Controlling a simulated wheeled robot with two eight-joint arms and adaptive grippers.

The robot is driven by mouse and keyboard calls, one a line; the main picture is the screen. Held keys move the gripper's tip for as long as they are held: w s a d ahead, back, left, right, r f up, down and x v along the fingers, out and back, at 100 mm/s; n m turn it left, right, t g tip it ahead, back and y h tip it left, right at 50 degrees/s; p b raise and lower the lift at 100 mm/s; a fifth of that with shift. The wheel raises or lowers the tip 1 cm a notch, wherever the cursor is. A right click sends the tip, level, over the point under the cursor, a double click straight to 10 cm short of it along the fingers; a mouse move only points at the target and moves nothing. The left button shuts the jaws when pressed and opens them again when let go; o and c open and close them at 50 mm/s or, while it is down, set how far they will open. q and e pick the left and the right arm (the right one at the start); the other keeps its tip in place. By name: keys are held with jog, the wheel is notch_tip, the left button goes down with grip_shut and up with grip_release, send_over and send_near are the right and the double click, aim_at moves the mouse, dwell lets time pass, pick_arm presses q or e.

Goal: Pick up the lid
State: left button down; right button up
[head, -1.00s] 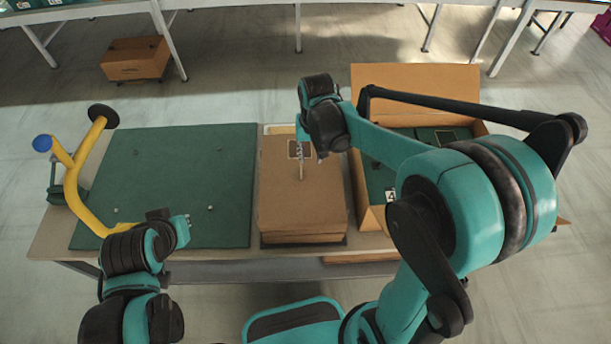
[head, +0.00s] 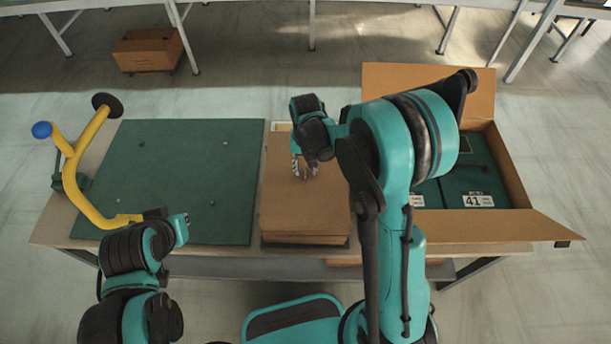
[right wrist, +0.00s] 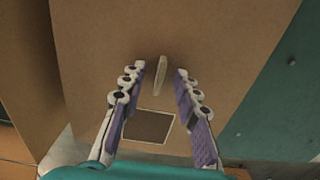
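The lid (head: 305,215) is a flat brown cardboard piece on top of a stack at the middle of the table. In the right wrist view its brown face (right wrist: 215,40) fills most of the picture, with a pale raised tab and a dark square label (right wrist: 148,127). My right gripper (head: 303,177) is over the lid's middle. In the right wrist view its two fingers (right wrist: 161,70) are apart, one on either side of the tab, with gaps visible. I cannot tell whether the fingertips touch the lid. My left gripper (head: 183,228) is over the mat's front edge, away from the lid.
A green mat (head: 180,180) with small bits on it lies left of the stack. A yellow bent-tube stand (head: 73,180) with a blue knob is at the left. An open carton (head: 515,180) holding green boxes, one marked 41 (head: 478,200), stands at the right.

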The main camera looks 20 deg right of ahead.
jog(key=shift+r, duration=0.1)
grip_shut()
jog(key=shift+r, duration=0.4)
jog(key=r, duration=0.1)
jog(key=r+p, duration=0.2)
jog(key=r, duration=0.1)
jog(key=shift+a, duration=0.35)
jog(key=s+a+r+p, duration=0.1)
jog(key=a+r+p, duration=0.1)
jog(key=a+r, duration=0.4)
jog(key=a, duration=0.5)
jog(key=shift+s, duration=0.35)
jog(key=shift+d, duration=0.1)
